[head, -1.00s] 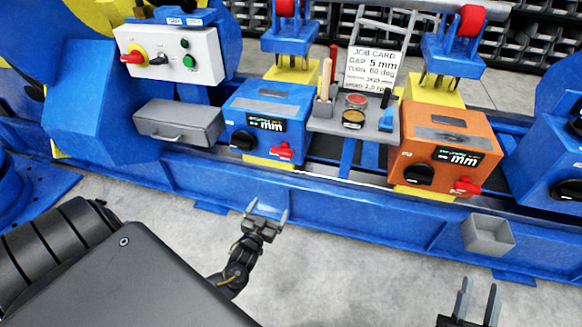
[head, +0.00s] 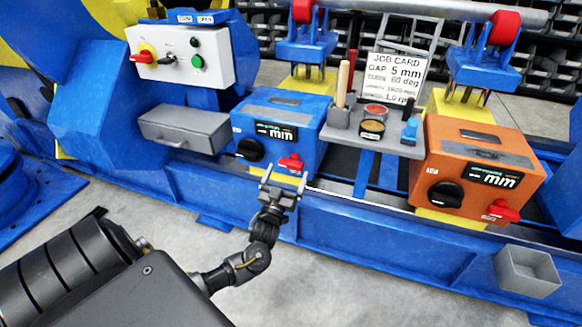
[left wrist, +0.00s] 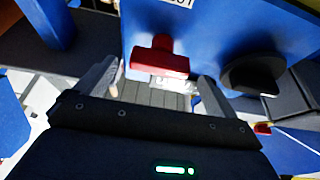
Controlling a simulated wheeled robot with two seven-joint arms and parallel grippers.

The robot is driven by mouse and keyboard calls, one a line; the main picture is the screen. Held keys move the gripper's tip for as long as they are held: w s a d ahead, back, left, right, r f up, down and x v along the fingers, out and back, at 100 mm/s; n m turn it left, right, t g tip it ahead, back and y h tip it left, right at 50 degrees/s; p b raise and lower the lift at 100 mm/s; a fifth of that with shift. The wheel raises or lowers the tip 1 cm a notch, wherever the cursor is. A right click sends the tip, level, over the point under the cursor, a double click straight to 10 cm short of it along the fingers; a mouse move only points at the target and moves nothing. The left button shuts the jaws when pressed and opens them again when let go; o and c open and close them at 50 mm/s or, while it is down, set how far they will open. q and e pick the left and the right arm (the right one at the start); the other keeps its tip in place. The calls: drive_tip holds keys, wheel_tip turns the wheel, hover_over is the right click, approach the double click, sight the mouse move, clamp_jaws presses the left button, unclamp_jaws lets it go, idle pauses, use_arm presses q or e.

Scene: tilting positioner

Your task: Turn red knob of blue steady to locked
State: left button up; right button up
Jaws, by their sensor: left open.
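The blue steady (head: 275,125) stands on the blue rail left of centre in the head view. Its red knob (head: 291,163) is low on the front face, right of a black knob (head: 250,149). My left gripper (head: 285,178) is open and empty, just below and in front of the red knob. In the left wrist view the red knob (left wrist: 160,58) lies between and beyond the two open fingers (left wrist: 154,80), with its handle pointing sideways. I see no contact. The black knob (left wrist: 254,74) is beside the right finger. My right gripper is out of view.
An orange steady (head: 475,165) with its own red knob (head: 500,211) stands to the right. Between them is a grey tray (head: 372,135) with tools and a job card. A grey drawer box (head: 184,127) is at left. Clear floor lies in front.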

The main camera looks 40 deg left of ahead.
sight(289, 168)
use_arm(q)
drive_tip(key=shift+b+x, duration=0.4)
drive_tip(key=shift+x, duration=1.8)
drive_tip(key=c, duration=1)
